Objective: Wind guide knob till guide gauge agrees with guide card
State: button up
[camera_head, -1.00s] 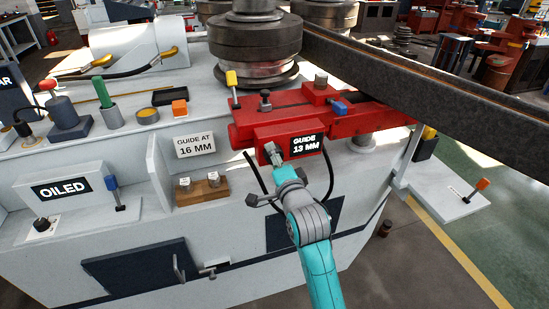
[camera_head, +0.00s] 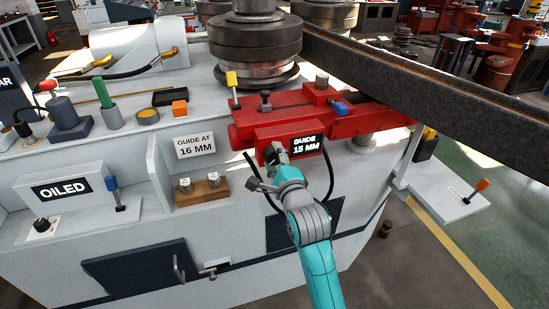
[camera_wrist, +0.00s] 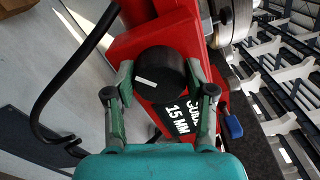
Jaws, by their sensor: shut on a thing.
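The guide knob (camera_wrist: 158,74) is a black round knob with a white index mark on the front of the red guide block (camera_head: 270,131). My gripper (camera_head: 276,152) is at the knob in the head view. In the wrist view my gripper (camera_wrist: 161,82) has a finger on each side of the knob and is shut on it. The guide gauge (camera_head: 306,145) is a black plate beside the knob and reads 15 MM; it also shows in the wrist view (camera_wrist: 177,118). The guide card (camera_head: 195,146) is white and reads GUIDE AT 16 MM. My gripper mostly hides the knob in the head view.
A black hose (camera_wrist: 68,75) curves close to my gripper. A long steel beam (camera_head: 430,70) runs above right. A wooden block (camera_head: 203,190) sits at left.

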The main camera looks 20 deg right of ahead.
dwell(0.4)
jog(key=o, duration=1.2)
jog(key=shift+c, duration=0.2)
jog(key=shift+s, duration=0.15)
jog(key=s, duration=1.1)
jog(key=shift+s, duration=0.35)
